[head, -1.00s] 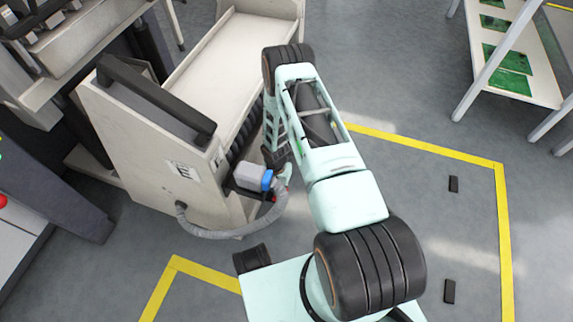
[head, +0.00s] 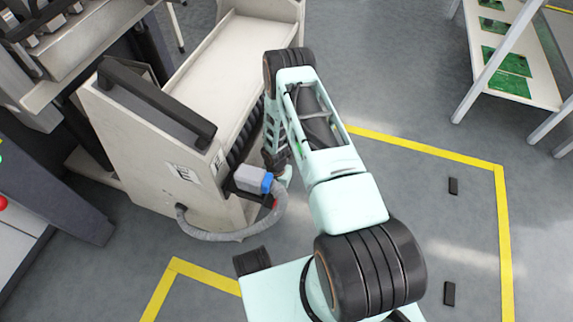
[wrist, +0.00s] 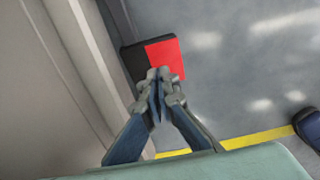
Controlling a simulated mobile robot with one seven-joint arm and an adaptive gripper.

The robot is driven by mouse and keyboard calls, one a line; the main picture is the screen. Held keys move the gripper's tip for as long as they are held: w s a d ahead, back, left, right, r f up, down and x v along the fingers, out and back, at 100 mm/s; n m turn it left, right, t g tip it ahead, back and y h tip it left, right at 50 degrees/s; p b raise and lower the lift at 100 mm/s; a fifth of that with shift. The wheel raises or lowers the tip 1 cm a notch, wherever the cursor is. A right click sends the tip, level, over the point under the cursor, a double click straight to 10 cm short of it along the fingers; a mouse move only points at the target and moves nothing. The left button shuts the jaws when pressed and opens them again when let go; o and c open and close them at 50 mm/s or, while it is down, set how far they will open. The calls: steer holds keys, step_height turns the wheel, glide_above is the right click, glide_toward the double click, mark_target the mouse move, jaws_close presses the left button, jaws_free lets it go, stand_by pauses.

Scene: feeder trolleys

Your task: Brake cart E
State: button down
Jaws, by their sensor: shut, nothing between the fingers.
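Cart E (head: 150,165) is a cream trolley with a black handle bar and an "E" label, standing at the left of the head view. My arm reaches down along its right side, and my gripper is hidden there behind the arm. In the wrist view my gripper (wrist: 160,78) is shut and empty, its tips pointing at a red plate (wrist: 167,58) with a black part (wrist: 134,62) beside it, low by the cart's side. The tips overlap the plate's lower edge in the picture; I cannot tell whether they touch. It looks like a brake pedal.
A grey plug with a blue collar (head: 267,183) and a grey hose (head: 235,235) hang at the cart's end. A dark machine stands left. A shelf with green boards (head: 508,86) is at upper right. Yellow tape (head: 505,240) marks open floor at right.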

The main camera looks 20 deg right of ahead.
step_height(320, 180, up, 8)
steer(key=p, duration=0.4)
steer(key=shift+p, duration=0.35)
steer(key=shift+r, duration=0.1)
